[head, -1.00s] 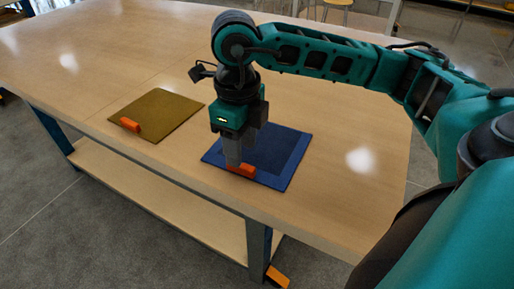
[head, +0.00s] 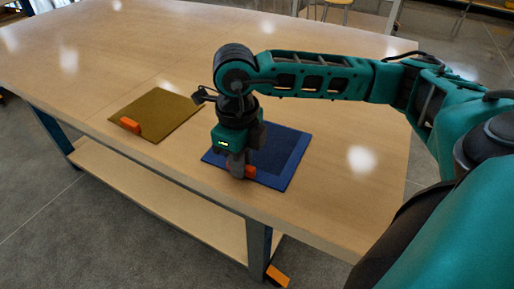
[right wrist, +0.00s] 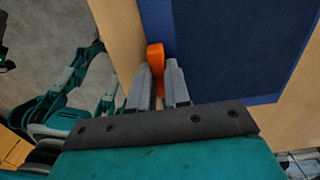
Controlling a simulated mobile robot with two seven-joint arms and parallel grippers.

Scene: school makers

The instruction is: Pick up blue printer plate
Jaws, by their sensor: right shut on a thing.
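The blue printer plate (head: 290,158) lies flat on the wooden table near its front edge, with an orange handle tab on its near side. The orange tab (head: 250,172) also shows in the right wrist view (right wrist: 155,57). My right gripper (head: 238,174) points down over the near edge of the plate. Its grey fingers (right wrist: 160,85) are shut on the orange tab. The gripper covers part of the plate in the head view. My left gripper is not in view.
A yellow-brown plate (head: 160,112) with its own orange tab (head: 130,125) lies on the table (head: 330,200) to the left of the blue plate. The table's front edge is close to both plates. The far part of the table is clear.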

